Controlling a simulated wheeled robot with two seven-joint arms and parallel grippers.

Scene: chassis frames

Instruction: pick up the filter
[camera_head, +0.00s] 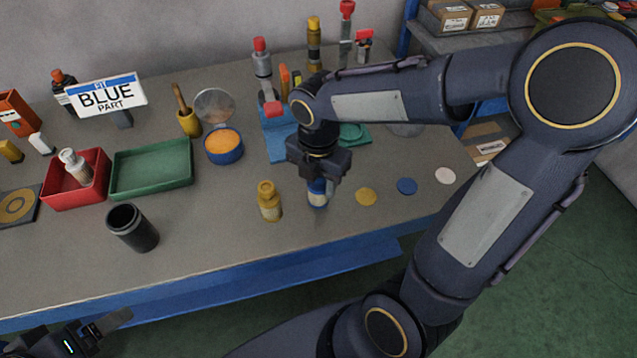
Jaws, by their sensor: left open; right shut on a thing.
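A small blue filter (318,198) with a pale band stands upright near the front of the workbench (220,245). My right gripper (318,180) points down over it and is shut on its upper part, which the fingers partly hide. I cannot tell whether the filter's base touches the bench. A similar yellow part (269,203) stands just left of it. My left gripper (112,322) is open and low at the bottom left, in front of the bench edge and away from the filter.
A sign (107,95) reads "FIT BLUE PART". A black cup (132,228), red tray (77,183), green tray (151,168) and blue tin (223,147) stand left. Yellow (365,197), blue (407,186) and white discs (445,175) lie right. Bottles stand behind my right arm.

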